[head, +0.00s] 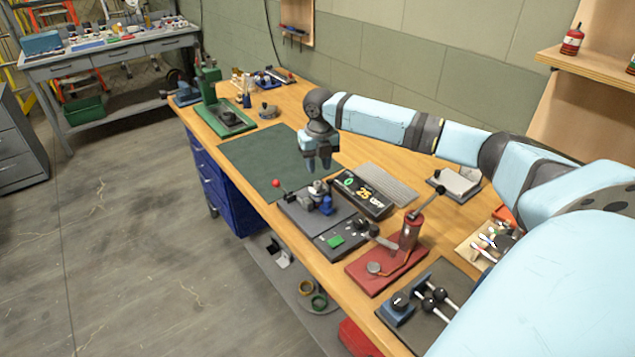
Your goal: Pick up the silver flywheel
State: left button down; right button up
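I cannot clearly pick out the silver flywheel. A small silvery part (318,187) sits on a dark grey base plate (300,216), near a red ball knob (276,183) and a blue block; it is too small to name for sure. A round grey piece (267,110) also lies at the back of the bench. My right gripper (319,170) points down above the right edge of the green mat, just behind the dark base plate. Its two fingers look apart with nothing between them. My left gripper is not in view.
The wooden bench carries a green press (210,95), a black tray of small parts (362,194), a ribbed grey plate (388,183) and a red lever tool (408,235). The green mat (262,158) is mostly clear. A shelf (600,68) stands at right.

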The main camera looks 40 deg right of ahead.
aim_at(318, 184)
jog(key=shift+w+f, duration=0.15)
jog(key=shift+f, duration=3)
grip_shut()
